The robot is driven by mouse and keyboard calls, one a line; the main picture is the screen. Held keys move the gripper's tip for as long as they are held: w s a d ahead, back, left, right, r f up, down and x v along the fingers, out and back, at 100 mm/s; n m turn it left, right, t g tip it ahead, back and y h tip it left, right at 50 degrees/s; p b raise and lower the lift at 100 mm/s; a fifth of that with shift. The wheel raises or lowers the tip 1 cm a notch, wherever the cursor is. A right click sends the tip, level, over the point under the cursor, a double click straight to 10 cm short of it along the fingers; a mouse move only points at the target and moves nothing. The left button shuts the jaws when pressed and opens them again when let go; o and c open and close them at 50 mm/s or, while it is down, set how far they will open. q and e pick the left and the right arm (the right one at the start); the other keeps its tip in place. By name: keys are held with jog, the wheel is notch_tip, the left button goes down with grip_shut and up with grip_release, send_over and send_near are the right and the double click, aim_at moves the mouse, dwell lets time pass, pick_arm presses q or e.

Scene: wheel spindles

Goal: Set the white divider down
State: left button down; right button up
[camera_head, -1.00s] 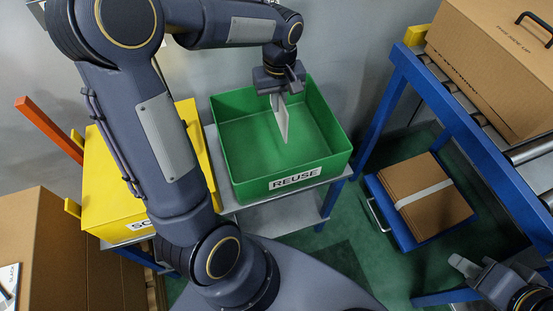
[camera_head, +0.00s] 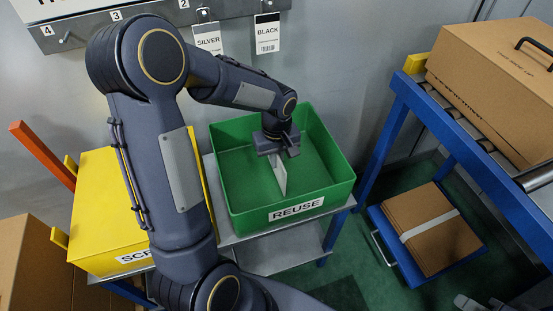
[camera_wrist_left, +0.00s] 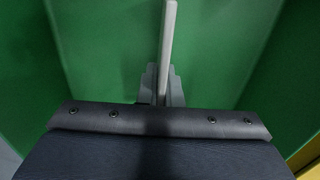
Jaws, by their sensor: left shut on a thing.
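The white divider (camera_head: 280,172) hangs upright, edge down, from my left gripper (camera_head: 277,150) inside the green REUSE bin (camera_head: 231,205). My left gripper is shut on its upper part. In the left wrist view the divider (camera_wrist_left: 168,45) shows edge-on between the fingers (camera_wrist_left: 161,90), with green bin walls around it. The divider's lower edge is close to the bin floor; I cannot tell whether it touches.
At right are a blue roller conveyor frame (camera_head: 465,145) with a carton (camera_head: 500,85) and flat cardboard (camera_head: 420,228) on a blue cart. The green bin looks otherwise empty.

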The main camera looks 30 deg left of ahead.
pick_arm(q)
jog(key=shift+f, duration=0.1)
jog(key=c, duration=2)
grip_release()
jog(key=o, duration=0.4)
